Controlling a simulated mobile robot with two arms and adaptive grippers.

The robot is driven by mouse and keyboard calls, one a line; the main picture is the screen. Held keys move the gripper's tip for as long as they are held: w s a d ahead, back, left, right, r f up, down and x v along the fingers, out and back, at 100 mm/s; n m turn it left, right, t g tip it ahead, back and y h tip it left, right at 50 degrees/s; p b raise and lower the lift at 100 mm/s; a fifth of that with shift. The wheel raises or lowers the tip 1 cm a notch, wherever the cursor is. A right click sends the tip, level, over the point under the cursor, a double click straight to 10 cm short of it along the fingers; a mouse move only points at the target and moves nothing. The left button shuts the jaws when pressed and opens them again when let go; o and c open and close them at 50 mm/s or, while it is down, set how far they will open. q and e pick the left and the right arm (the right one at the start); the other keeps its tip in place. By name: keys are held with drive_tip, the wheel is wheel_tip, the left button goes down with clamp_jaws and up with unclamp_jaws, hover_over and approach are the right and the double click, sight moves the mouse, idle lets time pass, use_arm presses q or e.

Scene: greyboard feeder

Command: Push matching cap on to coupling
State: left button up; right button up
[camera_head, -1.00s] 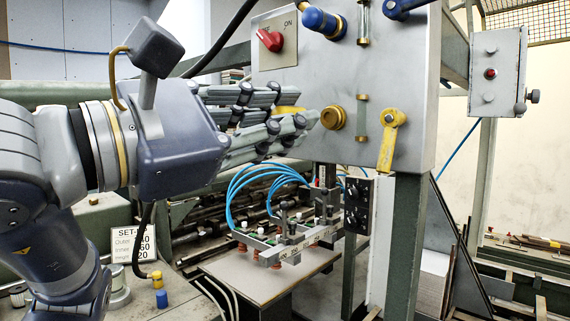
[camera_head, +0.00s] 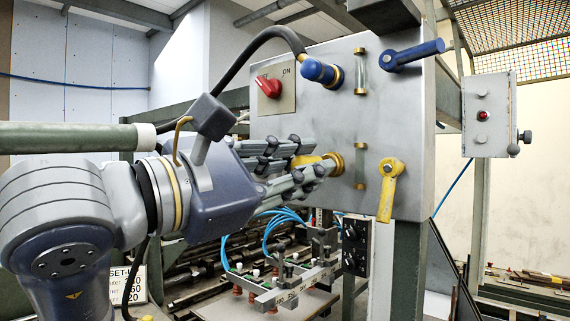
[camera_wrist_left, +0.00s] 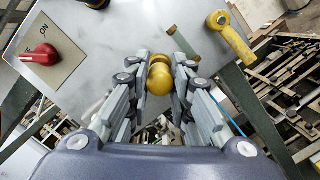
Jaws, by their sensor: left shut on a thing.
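My left gripper (camera_head: 297,166) reaches in from the left and is shut on a yellow cap (camera_head: 306,160). Its fingertips are close in front of the lower brass coupling (camera_head: 336,164) on the grey panel. In the left wrist view the cap (camera_wrist_left: 160,82) sits between the fingers (camera_wrist_left: 159,78), in line with the coupling (camera_wrist_left: 158,60) behind it. The cap and coupling overlap in view; I cannot tell whether the cap is seated. A blue cap (camera_head: 318,71) with a black hose is at the upper coupling. My right gripper is not in view.
The panel (camera_head: 300,115) carries a red switch (camera_head: 268,87), a blue lever (camera_head: 412,54) and a yellow lever (camera_head: 388,190). Two sight tubes stand beside the couplings. Below is a suction frame with blue hoses (camera_head: 280,225). A small grey box (camera_head: 489,112) is at the right.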

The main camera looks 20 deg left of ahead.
use_arm(q)
drive_tip(key=shift+w+d, duration=0.2)
drive_tip(key=shift+w, duration=0.35)
idle(1.3)
drive_tip(key=shift+b, duration=0.65)
idle(0.4)
drive_tip(key=shift+w+d, duration=0.2)
drive_tip(key=shift+w, duration=0.3)
idle(0.4)
drive_tip(key=o, duration=0.9)
drive_tip(key=shift+o, duration=0.2)
drive_tip(key=v, duration=1.2)
